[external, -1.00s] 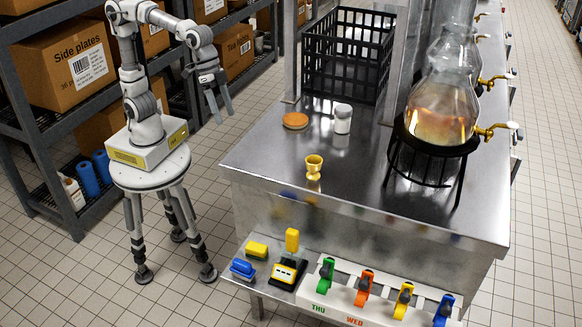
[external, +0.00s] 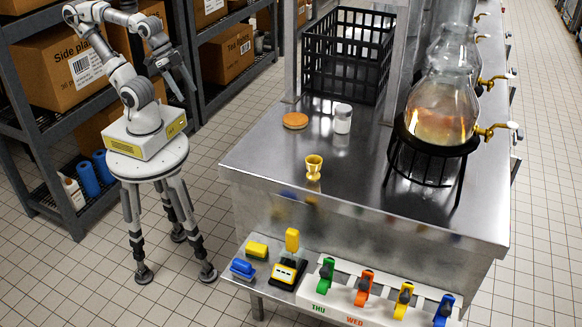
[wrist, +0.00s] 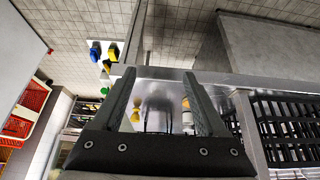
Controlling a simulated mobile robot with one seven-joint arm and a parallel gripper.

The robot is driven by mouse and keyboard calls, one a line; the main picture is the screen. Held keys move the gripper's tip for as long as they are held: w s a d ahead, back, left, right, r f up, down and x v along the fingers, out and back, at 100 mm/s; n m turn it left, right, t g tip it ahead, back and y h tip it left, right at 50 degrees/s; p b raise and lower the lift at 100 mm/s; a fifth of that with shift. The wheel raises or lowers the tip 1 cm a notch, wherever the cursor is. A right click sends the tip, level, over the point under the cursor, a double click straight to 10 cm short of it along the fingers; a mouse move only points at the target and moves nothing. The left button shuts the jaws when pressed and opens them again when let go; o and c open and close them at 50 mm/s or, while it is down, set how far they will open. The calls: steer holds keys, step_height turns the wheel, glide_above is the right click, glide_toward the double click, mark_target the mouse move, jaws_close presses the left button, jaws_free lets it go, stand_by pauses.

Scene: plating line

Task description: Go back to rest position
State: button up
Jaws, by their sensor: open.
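My arm stands on its round-topped base at the left of the external view. It is folded back over its own base, with my gripper (external: 180,82) up in front of the shelves, left of the metal counter (external: 260,150) and clear of it. The two fingers are apart with nothing between them. In the wrist view my gripper (wrist: 165,100) also shows spread fingers, with the counter seen beyond them. A gold cup (external: 313,168) stands on the counter, apart from my gripper.
On the counter are a white jar (external: 342,119), an orange-brown disc (external: 295,120), a black crate (external: 345,55) and a glass dispenser (external: 440,105) on a black stand. Shelves with boxes (external: 60,62) are close behind my arm. The floor between base and counter is clear.

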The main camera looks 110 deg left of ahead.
step_height(320, 180, up, 12)
steer(key=p, duration=1)
steer(key=shift+r, duration=0.2)
